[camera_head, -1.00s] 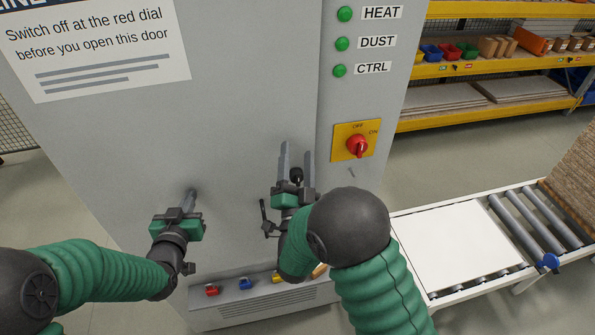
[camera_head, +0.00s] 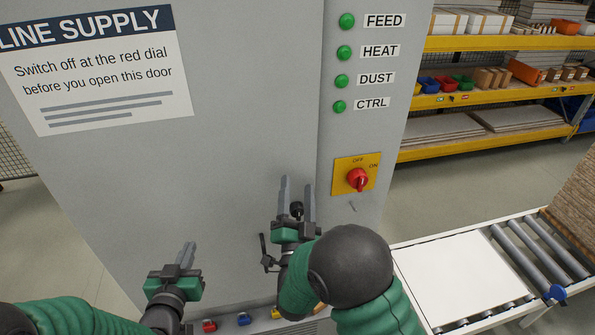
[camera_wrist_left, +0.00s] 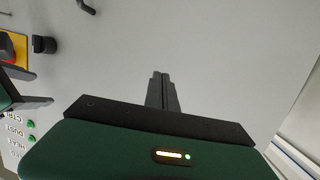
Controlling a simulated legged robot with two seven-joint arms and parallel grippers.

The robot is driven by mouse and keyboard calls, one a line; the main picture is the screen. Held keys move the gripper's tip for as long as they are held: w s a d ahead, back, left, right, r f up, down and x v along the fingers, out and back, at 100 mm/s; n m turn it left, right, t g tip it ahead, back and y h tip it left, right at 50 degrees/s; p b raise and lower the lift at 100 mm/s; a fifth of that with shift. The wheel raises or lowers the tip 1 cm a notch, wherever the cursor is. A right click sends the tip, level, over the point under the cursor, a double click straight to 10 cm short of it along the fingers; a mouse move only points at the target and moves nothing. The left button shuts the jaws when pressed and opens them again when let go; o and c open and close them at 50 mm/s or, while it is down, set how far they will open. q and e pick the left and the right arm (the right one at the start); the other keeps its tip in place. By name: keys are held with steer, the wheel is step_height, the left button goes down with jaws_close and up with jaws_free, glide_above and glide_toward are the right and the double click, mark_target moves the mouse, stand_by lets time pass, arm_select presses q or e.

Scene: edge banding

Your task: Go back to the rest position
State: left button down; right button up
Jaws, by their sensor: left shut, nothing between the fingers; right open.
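My left gripper (camera_head: 186,255) is shut and empty at the lower left of the head view, in front of the grey cabinet door (camera_head: 225,130). Its closed fingers also show in the left wrist view (camera_wrist_left: 162,88), pointing at the plain grey surface. My right gripper (camera_head: 297,195) is open in front of the door, left of the red dial (camera_head: 357,180) on its yellow plate. A small dark knob shows between its fingers; I cannot tell whether they touch it. The dial's pointer stands roughly upright between the OFF and ON marks.
Green lamps (camera_head: 347,21) line the cabinet's upper right. Small coloured items lie along the cabinet's foot, partly hidden by my arms. A roller conveyor (camera_head: 535,235) with a white panel (camera_head: 460,275) stands at right. Yellow shelves (camera_head: 480,92) stand behind.

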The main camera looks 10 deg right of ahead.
arm_select(q)
steer(key=s+p, duration=0.2)
steer(key=p, duration=0.2)
steer(key=shift+s+p, duration=0.1)
steer(key=shift+p, duration=0.3)
